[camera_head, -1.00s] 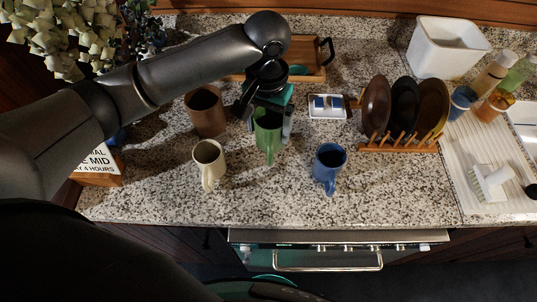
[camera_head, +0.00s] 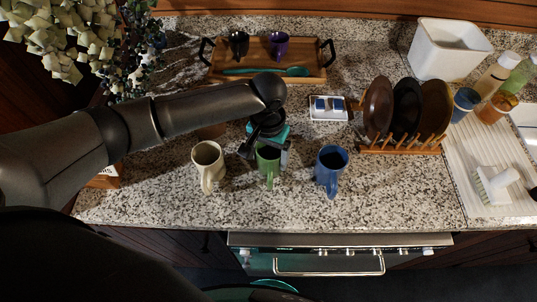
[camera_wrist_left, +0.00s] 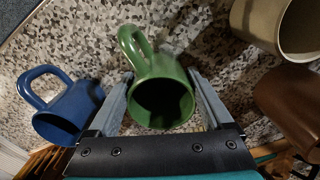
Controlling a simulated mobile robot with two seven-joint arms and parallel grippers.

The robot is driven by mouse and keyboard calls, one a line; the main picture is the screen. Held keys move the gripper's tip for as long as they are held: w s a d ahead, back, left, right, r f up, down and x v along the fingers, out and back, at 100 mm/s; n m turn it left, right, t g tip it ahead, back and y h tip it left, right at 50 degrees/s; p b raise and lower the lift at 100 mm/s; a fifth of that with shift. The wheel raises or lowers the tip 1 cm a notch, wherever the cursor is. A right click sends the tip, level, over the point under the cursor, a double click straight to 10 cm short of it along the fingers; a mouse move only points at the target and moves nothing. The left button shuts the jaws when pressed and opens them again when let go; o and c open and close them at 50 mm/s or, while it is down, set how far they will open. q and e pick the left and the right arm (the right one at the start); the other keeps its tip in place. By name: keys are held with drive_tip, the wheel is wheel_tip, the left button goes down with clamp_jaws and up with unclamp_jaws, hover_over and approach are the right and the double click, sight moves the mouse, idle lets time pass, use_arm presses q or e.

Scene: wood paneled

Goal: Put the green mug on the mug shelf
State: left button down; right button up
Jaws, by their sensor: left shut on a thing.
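The green mug (camera_head: 268,164) is between the cream mug and the blue mug in the head view, its handle towards the near counter edge. My left gripper (camera_head: 265,150) is shut on it, one finger on each side. In the left wrist view the green mug (camera_wrist_left: 160,98) sits between the fingers of the left gripper (camera_wrist_left: 161,85), its dark opening facing the camera. I cannot tell how far it is above the counter. No mug shelf can be made out. My right gripper is not in view.
A cream mug (camera_head: 208,162) stands just left and a blue mug (camera_head: 331,168) just right. My arm mostly covers a brown container (camera_head: 211,131). Behind are a wooden tray (camera_head: 222,66), a small white dish (camera_head: 327,115) and a plate rack (camera_head: 400,148). The near counter is mostly clear.

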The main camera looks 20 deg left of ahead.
use_arm(q)
unclamp_jaws()
drive_tip(key=shift+f, duration=0.1)
